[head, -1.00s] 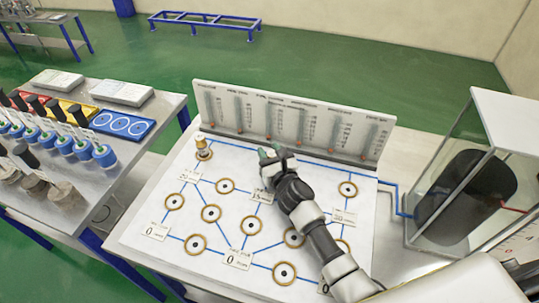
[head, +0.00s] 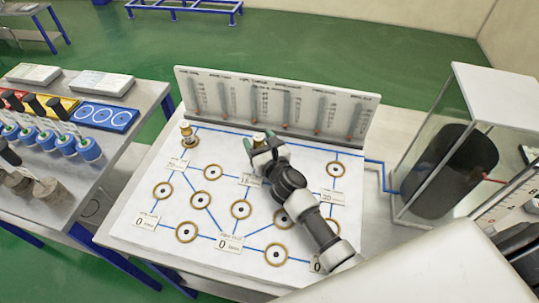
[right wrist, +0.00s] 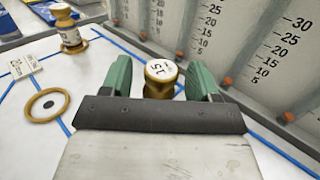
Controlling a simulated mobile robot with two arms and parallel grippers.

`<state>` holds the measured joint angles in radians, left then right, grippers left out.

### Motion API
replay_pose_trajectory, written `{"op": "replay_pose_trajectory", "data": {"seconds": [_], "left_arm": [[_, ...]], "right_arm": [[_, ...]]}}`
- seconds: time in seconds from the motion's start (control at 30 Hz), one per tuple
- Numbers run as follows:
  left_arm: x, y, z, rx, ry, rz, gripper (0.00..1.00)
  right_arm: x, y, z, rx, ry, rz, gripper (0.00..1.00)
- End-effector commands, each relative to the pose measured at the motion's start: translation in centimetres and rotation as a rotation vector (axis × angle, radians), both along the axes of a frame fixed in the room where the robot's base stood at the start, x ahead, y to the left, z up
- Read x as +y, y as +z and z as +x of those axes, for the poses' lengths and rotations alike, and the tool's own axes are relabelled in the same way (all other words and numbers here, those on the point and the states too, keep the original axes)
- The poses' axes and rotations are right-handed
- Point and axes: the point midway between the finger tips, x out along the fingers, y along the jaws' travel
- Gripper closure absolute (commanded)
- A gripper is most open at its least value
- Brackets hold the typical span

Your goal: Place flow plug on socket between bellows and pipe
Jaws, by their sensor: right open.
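A second brass plug (head: 187,133) stands upright at the board's back left corner. Empty ringed sockets, such as one (head: 213,172) left of my gripper, are joined by blue lines. My left gripper is out of view.
A white panel with scales (head: 277,103) stands along the board's back edge, close behind my gripper. A glass case with a dark cylinder (head: 455,170) is on the right.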

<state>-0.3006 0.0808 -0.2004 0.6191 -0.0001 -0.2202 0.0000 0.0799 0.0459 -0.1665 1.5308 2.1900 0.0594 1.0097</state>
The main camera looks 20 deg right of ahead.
Motion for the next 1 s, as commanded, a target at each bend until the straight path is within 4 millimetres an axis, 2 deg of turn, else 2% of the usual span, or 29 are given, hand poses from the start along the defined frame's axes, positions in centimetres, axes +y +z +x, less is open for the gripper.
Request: {"op": "replay_pose_trajectory", "data": {"seconds": [0.03,0.2,0.43,0.6,1.0], "left_arm": [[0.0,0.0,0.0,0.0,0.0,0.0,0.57],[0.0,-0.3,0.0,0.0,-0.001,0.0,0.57],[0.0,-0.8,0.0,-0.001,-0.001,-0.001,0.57],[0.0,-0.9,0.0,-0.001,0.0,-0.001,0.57],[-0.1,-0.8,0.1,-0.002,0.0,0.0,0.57]], "right_arm": [[-0.1,-0.1,-1.2,0.002,0.001,-0.001,0.39],[-0.5,-0.2,-5.0,0.002,0.001,-0.002,0.39],[-1.0,-0.1,-8.7,0.001,0.0,0.0,0.39],[-1.1,0.0,-9.8,0.0,0.0,-0.001,0.39],[-1.1,0.1,-9.8,0.0,0.0,-0.001,0.39]]}}
